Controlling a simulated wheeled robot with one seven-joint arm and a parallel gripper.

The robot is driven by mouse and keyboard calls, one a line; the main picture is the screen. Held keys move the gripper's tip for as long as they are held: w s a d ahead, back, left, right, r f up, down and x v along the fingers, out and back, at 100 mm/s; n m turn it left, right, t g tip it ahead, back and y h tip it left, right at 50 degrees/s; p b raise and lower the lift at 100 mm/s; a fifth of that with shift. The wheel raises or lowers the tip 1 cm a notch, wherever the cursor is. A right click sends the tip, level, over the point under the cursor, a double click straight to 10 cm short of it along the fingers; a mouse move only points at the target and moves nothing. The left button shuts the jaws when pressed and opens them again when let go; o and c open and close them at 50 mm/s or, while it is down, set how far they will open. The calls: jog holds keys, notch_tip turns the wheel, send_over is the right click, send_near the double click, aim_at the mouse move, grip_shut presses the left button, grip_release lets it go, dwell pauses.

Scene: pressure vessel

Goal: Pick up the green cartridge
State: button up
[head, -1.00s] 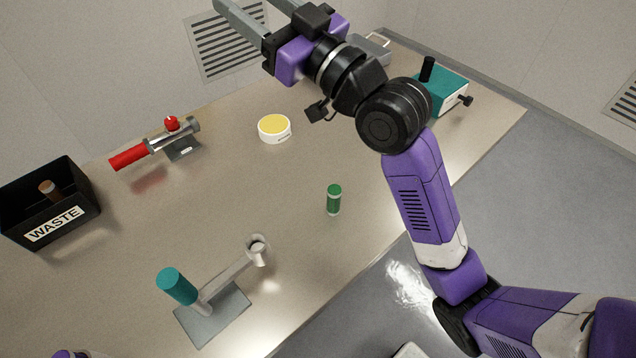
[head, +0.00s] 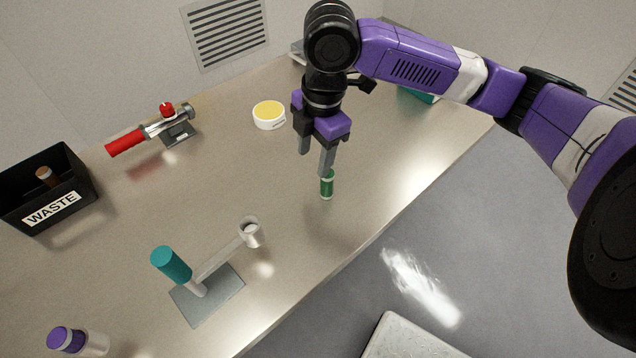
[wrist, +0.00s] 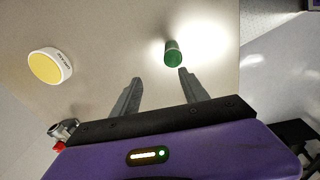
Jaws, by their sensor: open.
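The green cartridge (head: 327,186) stands upright on the table, right of the middle in the head view. In the wrist view the green cartridge (wrist: 173,53) appears beyond the fingertips, nearer the right finger. My gripper (head: 315,164) points down, open and empty, just above and behind the cartridge. In the head view one fingertip overlaps the cartridge's top edge; I cannot tell whether they touch. In the wrist view both fingers of my gripper (wrist: 159,74) are spread apart, with bare table between them.
A yellow-topped white tub (head: 269,115) stands left of my gripper. A stand with a teal handle and cup (head: 219,267) is at the front left. A red-handled device (head: 160,130) and black WASTE bin (head: 75,185) are farther left. The table around the cartridge is clear.

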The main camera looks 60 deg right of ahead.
aim_at(327, 181)
jog(key=shift+s+d+f+n+g, duration=0.1)
jog(key=shift+s+d+n+g, duration=0.15)
jog(key=shift+s, duration=0.35)
jog(key=shift+s+d+n+g, duration=0.1)
jog(key=shift+s+g, duration=0.25)
jog(key=shift+s, duration=0.2)
jog(key=shift+f, duration=0.25)
jog(key=shift+s+f+p, duration=0.2)
jog(key=shift+f+p, duration=0.5)
jog(key=shift+f, duration=2.9)
jog(key=shift+c, duration=0.4)
grip_shut()
